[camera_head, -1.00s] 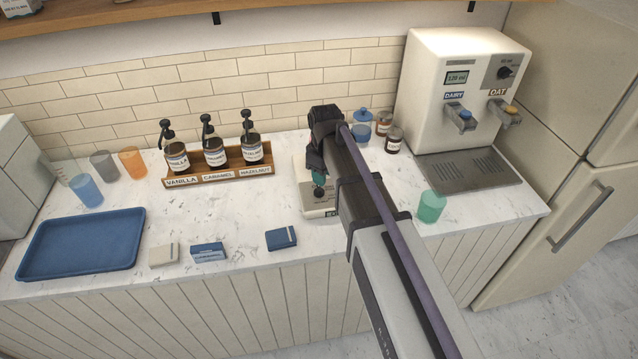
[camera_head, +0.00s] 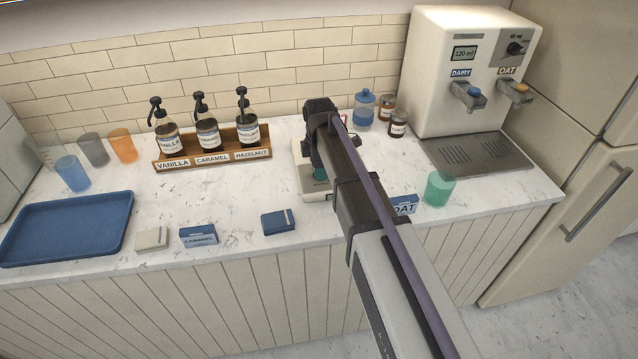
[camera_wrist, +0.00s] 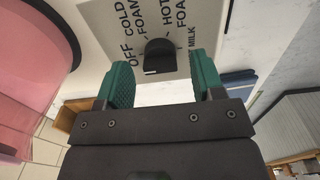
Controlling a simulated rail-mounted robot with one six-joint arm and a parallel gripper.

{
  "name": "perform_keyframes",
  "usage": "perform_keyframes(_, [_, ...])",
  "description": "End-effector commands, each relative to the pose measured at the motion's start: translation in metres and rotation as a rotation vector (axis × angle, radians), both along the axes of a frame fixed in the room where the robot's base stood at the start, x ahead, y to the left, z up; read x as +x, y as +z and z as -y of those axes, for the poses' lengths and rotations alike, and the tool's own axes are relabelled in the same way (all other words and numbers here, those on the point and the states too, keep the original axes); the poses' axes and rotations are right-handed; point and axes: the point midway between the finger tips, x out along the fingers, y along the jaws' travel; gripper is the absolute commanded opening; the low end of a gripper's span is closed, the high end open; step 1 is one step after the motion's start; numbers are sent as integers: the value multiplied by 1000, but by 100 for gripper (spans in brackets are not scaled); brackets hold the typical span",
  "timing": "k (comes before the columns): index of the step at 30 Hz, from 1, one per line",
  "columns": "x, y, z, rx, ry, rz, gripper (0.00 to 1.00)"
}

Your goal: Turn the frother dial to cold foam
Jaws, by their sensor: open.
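The frother (camera_head: 305,178) stands on the counter in the head view, a pale low unit largely hidden behind my arm. In the wrist view its panel (camera_wrist: 108,14) carries the words OFF, COLD FOAM, HOT FOAM and a partly covered label ending in MILK. The black dial (camera_wrist: 160,52) sits among these labels, with a white mark at its lower left edge. I cannot tell for sure which label the mark points to. My gripper (camera_wrist: 161,66) is open, its green fingers on either side of the dial with visible gaps. In the head view my gripper (camera_head: 319,174) is over the frother.
The syrup rack (camera_head: 212,160) stands left of the frother. A blue-lidded jar (camera_head: 364,110) and brown jars stand behind to the right. The milk dispenser (camera_head: 450,100), a green cup (camera_head: 438,188) and an OAT carton (camera_head: 406,204) are to the right. Small boxes lie at front left.

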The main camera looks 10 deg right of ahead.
Motion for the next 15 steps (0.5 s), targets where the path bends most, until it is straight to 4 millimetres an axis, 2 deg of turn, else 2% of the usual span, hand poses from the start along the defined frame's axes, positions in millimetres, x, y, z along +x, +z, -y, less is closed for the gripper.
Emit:
perform_keyframes(1, [0,-15,0,0,0,0,62])
perform_keyframes(2, [0,-17,0,0,0,0,62])
perform_keyframes(11, [0,-14,0,0,0,0,61])
perform_keyframes(15, [0,-14,0,0,-1,0,47])
